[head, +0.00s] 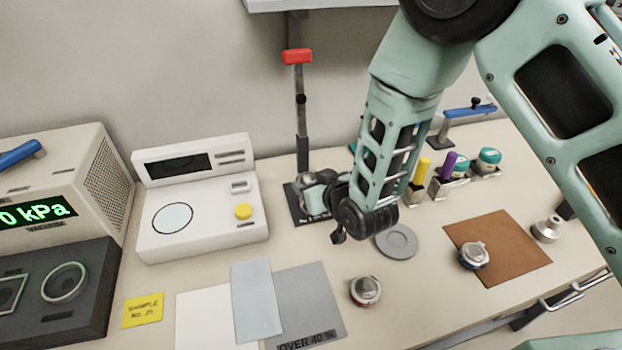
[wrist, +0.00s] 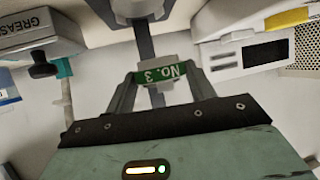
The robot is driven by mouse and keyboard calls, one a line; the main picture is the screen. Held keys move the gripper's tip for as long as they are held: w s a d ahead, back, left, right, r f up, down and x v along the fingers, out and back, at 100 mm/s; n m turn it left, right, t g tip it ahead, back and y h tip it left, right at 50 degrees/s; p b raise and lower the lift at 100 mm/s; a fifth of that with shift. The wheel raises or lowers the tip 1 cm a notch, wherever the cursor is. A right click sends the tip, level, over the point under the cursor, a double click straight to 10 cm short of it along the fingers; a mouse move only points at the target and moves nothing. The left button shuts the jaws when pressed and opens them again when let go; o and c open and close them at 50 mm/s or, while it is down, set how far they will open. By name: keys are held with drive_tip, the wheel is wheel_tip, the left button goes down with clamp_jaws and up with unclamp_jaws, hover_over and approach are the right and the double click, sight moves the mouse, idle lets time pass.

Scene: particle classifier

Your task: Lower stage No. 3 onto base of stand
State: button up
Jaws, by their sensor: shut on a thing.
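The stand has a dark upright post (head: 301,125) with a red clamp (head: 297,56) high on it and a black base plate (head: 296,208) on the bench. In the wrist view, my gripper (wrist: 163,82) is shut on stage No. 3, whose green label (wrist: 160,73) appears upside down between the fingers. The post (wrist: 144,42) shows behind it, with a round metallic part (wrist: 138,8) at the picture's top edge. In the head view, my arm hides much of the grip. A silver part (head: 314,180) shows over the base plate; its contact with the base is unclear.
A white balance (head: 198,200) stands left of the stand. A grey round disc (head: 396,242) lies right of my gripper. Small jars (head: 366,290) stand in front and on a brown mat (head: 505,256). Holders with yellow and purple handles (head: 447,165) stand behind my arm.

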drive_tip(key=shift+w+d+f, duration=0.1)
drive_tip(key=shift+w+d, duration=0.15)
drive_tip(key=shift+w, duration=0.15)
drive_tip(key=shift+f+b, duration=1.1)
drive_tip(key=shift+f, duration=0.7)
drive_tip(key=shift+f+b, duration=0.45)
drive_tip(key=shift+b, duration=0.05)
drive_tip(key=shift+f+b, duration=0.6)
drive_tip(key=shift+b, duration=0.3)
drive_tip(key=o, duration=1.1)
drive_tip(key=shift+o, duration=0.2)
drive_tip(key=shift+s, duration=0.1)
drive_tip(key=p+v, duration=1.1)
drive_tip(key=v, duration=0.6)
drive_tip(key=shift+s, duration=0.15)
